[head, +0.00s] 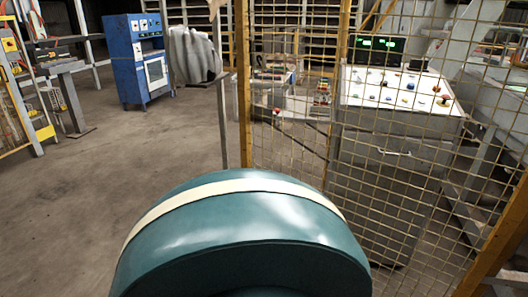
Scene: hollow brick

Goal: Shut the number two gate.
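A wire mesh panel in a yellow frame (243,90) stands upright on the right side of the head view. Its left post is near the picture's middle, and another yellow frame piece slants at the lower right. No number shows on it, so I cannot tell whether it is the number two gate or a fixed fence, or whether it is open or shut. A thin grey post (219,95) stands just left of the yellow post. Neither of my grippers is in view. The lower middle of the view is blocked close to the camera.
Behind the mesh stands a grey control console (390,150) with buttons and a green display (379,43). A blue cabinet (138,60) and a grey covered object (193,55) stand at the back. Bare concrete floor (90,180) lies open at the left.

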